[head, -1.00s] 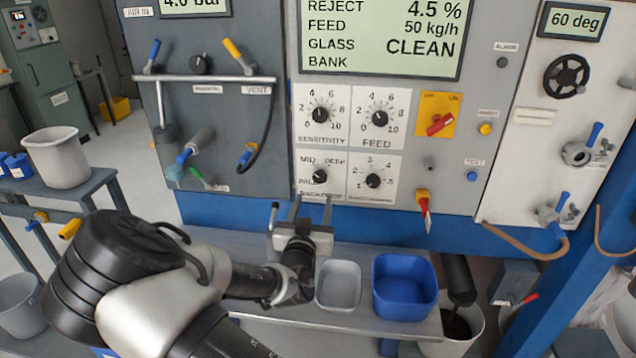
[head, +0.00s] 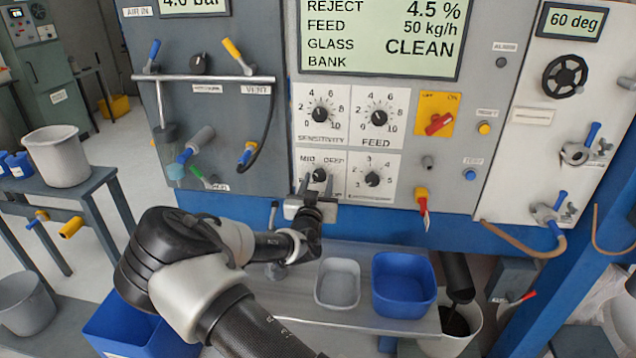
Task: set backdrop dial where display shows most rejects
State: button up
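The backdrop dial (head: 319,174) is a small black knob on a white plate, below the sensitivity dial. MID and DEEP show above it; the gripper hides its lower lettering. My gripper (head: 316,186) is right at this dial, its two fingers apart, one on each side of the knob's lower part. I cannot tell whether they touch the knob. The display (head: 385,38) reads REJECT 4.5 %, FEED 50 kg/h, GLASS CLEAN, with BANK blank beside it.
The sensitivity dial (head: 320,114), feed dial (head: 379,117) and another dial (head: 372,179) sit close around. A red switch on a yellow plate (head: 437,115) is to the right. A grey bin (head: 338,285) and blue bin (head: 403,285) stand on the shelf below.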

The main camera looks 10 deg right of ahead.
jog(key=c, duration=0.7)
jog(key=shift+f+n+b, duration=0.1)
jog(key=shift+n+b, duration=0.2)
jog(key=shift+f+n+b, duration=0.1)
jog(key=shift+n+b, duration=1.1)
jog(key=shift+b, duration=0.05)
jog(key=n+b, duration=0.2)
jog(key=n, duration=0.1)
jog(key=shift+n, duration=0.4)
jog(key=n+b, duration=0.2)
jog(key=n, duration=0.5)
jog(key=n+b, duration=0.1)
jog(key=n, duration=0.1)
jog(key=n+b, duration=0.1)
jog(key=shift+r+n, duration=0.25)
jog(key=shift+n, duration=0.15)
